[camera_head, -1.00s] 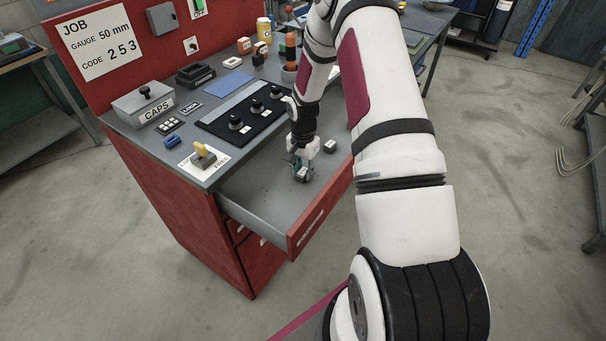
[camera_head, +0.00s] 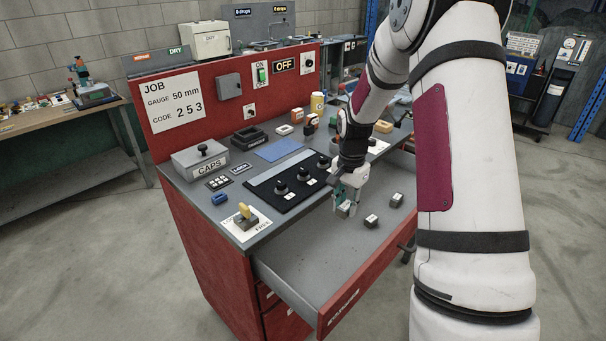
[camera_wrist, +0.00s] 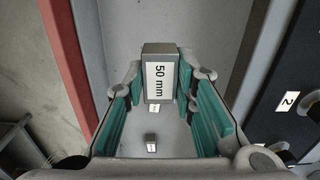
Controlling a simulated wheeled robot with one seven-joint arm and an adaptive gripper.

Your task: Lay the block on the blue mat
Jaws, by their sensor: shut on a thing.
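My gripper (camera_head: 346,204) is shut on a grey metal block (camera_wrist: 159,73) with a white "50 mm" label, clear in the wrist view. The block sits between the teal finger pads. In the head view the held block (camera_head: 343,211) shows small at the fingertips, above the open drawer (camera_head: 305,268). The blue mat (camera_head: 279,150) lies flat and bare on the bench top, left of and behind my gripper.
Two other small labelled blocks (camera_head: 371,221) (camera_head: 397,199) lie in the drawer. A black panel with knobs (camera_head: 290,187) lies between the drawer and the mat. A black tray (camera_head: 249,138), a caps box (camera_head: 200,160) and several small items stand around the mat.

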